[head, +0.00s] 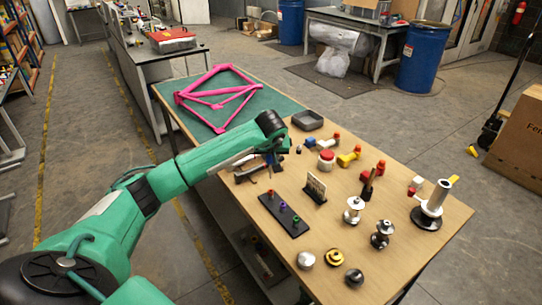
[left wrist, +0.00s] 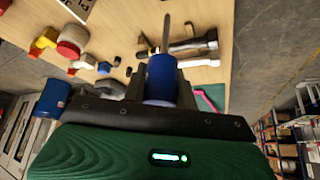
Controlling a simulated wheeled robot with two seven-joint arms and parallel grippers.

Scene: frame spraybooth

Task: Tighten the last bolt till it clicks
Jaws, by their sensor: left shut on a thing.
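My left gripper (head: 272,158) is over the wooden table, beside a dark clamp-like tool (head: 250,170). In the left wrist view the gripper (left wrist: 162,92) is shut on a blue-handled tool (left wrist: 161,78). Its thin metal shaft (left wrist: 166,35) points away from the gripper. In the head view the held tool is mostly hidden by the arm. No bolt can be picked out with certainty, and I cannot tell whether the shaft touches anything. My right gripper is not in view.
A pink frame (head: 205,93) lies on a green mat (head: 270,101) at the table's far end. A black tray (head: 307,120), a card stand (head: 315,188), a red-topped button (head: 326,160) and several metal fittings crowd the table. Open floor (head: 90,110) lies left.

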